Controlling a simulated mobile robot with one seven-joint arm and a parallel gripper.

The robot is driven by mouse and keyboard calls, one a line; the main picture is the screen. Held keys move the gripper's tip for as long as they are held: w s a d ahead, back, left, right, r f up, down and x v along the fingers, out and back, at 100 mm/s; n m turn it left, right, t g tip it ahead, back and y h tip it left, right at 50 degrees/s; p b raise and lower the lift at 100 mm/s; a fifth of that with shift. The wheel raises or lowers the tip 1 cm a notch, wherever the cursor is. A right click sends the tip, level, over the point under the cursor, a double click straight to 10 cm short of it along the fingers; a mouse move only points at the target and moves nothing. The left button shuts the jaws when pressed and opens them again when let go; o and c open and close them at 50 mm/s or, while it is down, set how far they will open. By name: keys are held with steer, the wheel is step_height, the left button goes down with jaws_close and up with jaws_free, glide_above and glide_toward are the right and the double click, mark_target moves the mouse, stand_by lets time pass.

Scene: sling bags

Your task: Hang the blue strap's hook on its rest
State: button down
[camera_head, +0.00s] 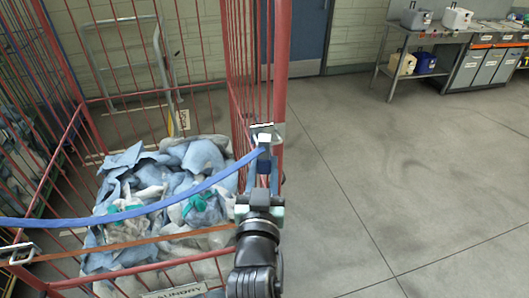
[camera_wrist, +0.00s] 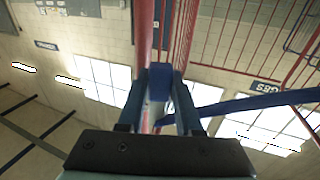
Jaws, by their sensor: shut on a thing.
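The blue strap (camera_head: 130,214) runs from the left edge across the front of a red cage trolley and rises to my gripper (camera_head: 262,165). My gripper is shut on the strap's end, close to the red corner post (camera_head: 282,70). A pale metal piece (camera_head: 264,129) shows just above the fingers, against the post. I cannot tell which part of it is hook and which is rest, or whether they touch. In the wrist view the blue strap (camera_wrist: 250,104) comes in from the right, and its blue end sits between the fingers (camera_wrist: 162,85). No hook shows clearly there.
The trolley holds blue and white laundry (camera_head: 165,185). An orange-brown strap (camera_head: 135,244) with a metal hook (camera_head: 20,254) at its left end crosses its front below the blue one. Floor to the right is open, up to a bench (camera_head: 440,33) at the back.

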steer(key=shift+r+p, duration=0.55)
steer(key=shift+r, duration=0.4)
steer(key=s, duration=0.8)
steer(key=shift+a+f, duration=0.2)
steer(key=shift+a, duration=0.05)
stand_by(0.4)
